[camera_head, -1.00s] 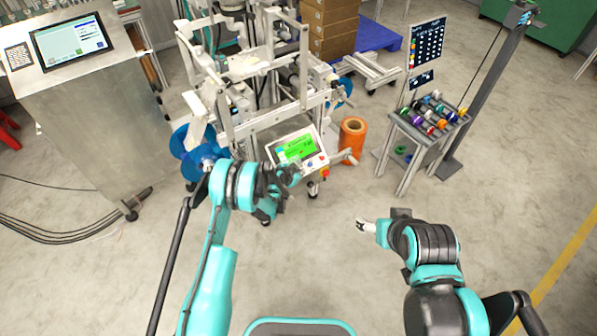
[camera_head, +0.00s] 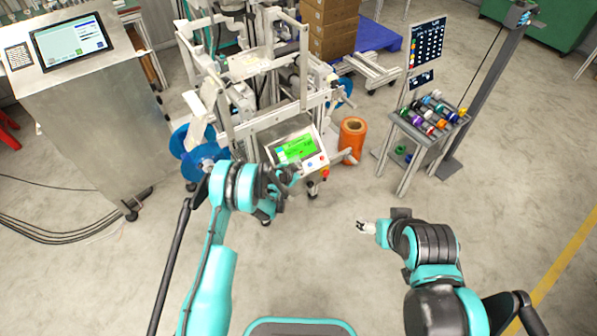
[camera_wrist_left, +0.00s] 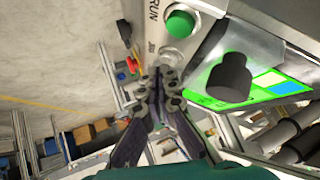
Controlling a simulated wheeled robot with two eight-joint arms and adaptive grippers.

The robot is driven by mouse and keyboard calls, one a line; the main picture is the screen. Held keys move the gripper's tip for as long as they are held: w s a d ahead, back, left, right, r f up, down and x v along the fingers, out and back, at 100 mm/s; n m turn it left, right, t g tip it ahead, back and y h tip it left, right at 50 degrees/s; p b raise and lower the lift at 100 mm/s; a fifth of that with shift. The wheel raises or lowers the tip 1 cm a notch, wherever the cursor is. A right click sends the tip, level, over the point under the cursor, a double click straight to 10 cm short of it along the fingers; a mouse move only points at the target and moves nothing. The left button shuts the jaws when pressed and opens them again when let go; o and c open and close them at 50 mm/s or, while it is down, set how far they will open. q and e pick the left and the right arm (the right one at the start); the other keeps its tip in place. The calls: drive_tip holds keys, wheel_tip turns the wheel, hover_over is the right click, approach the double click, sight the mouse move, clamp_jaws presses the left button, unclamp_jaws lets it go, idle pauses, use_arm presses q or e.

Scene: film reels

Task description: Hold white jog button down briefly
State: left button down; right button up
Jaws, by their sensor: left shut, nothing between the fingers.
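The white jog button (camera_wrist_left: 174,57) is a pale round button beside a "JOG" label on the grey control panel (camera_wrist_left: 207,22). A green button (camera_wrist_left: 180,23) beside a "RUN" label sits just above it in the left wrist view. My left gripper (camera_wrist_left: 160,78) is shut and empty, its tips just below the jog button in that view; I cannot tell whether they touch it. In the head view my left gripper (camera_head: 292,172) is at the lower edge of the machine's panel. My right gripper (camera_head: 366,227) hangs over bare floor, its jaw opening unclear.
A dark knob (camera_wrist_left: 231,77) sticks out near the green screen (camera_head: 296,148). A red and yellow button (camera_head: 325,172) is at the panel's right corner. An orange roll (camera_head: 352,140) stands right of the machine. The floor in front is clear.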

use_arm(q)
drive_tip(key=shift+w+a+f, duration=0.2)
drive_tip(key=shift+w+f, duration=0.05)
drive_tip(key=shift+f, duration=0.05)
idle(0.5)
drive_tip(key=shift+r, duration=0.1)
idle(1.2)
drive_tip(key=shift+s+d+r, duration=0.35)
drive_tip(key=shift+s+r, duration=0.15)
drive_tip(key=shift+r, duration=0.05)
drive_tip(key=shift+s+d+r+p, duration=0.35)
drive_tip(key=shift+s+d+r, duration=0.3)
drive_tip(key=shift+r, duration=0.25)
drive_tip(key=shift+s+d+r+p, duration=0.35)
drive_tip(key=shift+s+d+r, duration=0.05)
drive_tip(key=shift+s+r, duration=0.4)
